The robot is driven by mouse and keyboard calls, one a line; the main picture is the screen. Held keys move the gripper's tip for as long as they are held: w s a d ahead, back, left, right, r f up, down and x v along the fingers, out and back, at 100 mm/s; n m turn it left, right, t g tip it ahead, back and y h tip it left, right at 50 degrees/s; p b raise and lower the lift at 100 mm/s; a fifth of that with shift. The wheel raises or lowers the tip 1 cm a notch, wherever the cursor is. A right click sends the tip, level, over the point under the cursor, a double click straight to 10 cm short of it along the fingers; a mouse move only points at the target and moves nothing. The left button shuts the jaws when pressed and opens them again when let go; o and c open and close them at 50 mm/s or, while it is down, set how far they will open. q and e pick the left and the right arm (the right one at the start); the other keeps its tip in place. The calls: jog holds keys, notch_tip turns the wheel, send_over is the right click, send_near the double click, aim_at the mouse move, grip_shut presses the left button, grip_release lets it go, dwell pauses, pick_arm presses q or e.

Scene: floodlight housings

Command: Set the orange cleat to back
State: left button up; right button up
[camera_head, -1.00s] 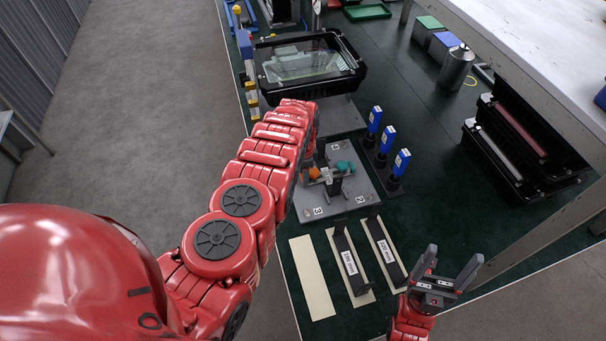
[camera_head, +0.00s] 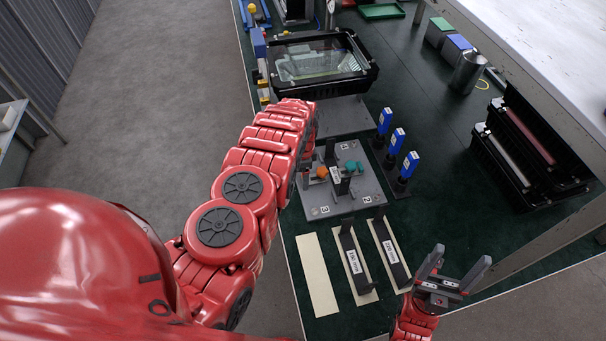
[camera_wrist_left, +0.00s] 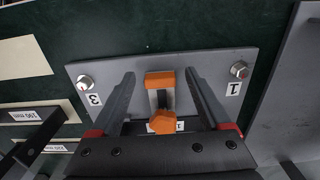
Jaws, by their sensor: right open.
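The orange cleat (camera_wrist_left: 160,79) is in the left wrist view, with an orange block at its far end and an orange knob (camera_wrist_left: 162,122) nearer. It sits on a grey plate (camera_wrist_left: 220,68) with numbered corners. My left gripper (camera_wrist_left: 160,80) is open, its dark fingers on either side of the cleat with gaps to both. In the head view the cleat (camera_head: 322,172) shows on the plate (camera_head: 322,207) just right of my left arm, which hides most of that gripper. A teal part (camera_head: 352,166) is beside it. My right gripper (camera_head: 458,268) is open and empty.
Blue-topped posts (camera_head: 397,140) stand right of the plate. Labelled dark bars (camera_head: 352,258) lie on pale strips in front. A black floodlight housing (camera_head: 318,60) is behind, another open housing (camera_head: 525,150) at right.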

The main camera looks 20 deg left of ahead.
pick_arm(q)
jog(key=shift+d, duration=0.1)
jog(key=shift+w+r, duration=0.1)
jog(key=shift+r, duration=0.15)
notch_tip(320, 180, up, 8)
jog(key=b, duration=0.2)
jog(key=shift+b, duration=0.4)
notch_tip(320, 180, up, 9)
jog(key=p, duration=0.7)
jog(key=shift+p, duration=0.35)
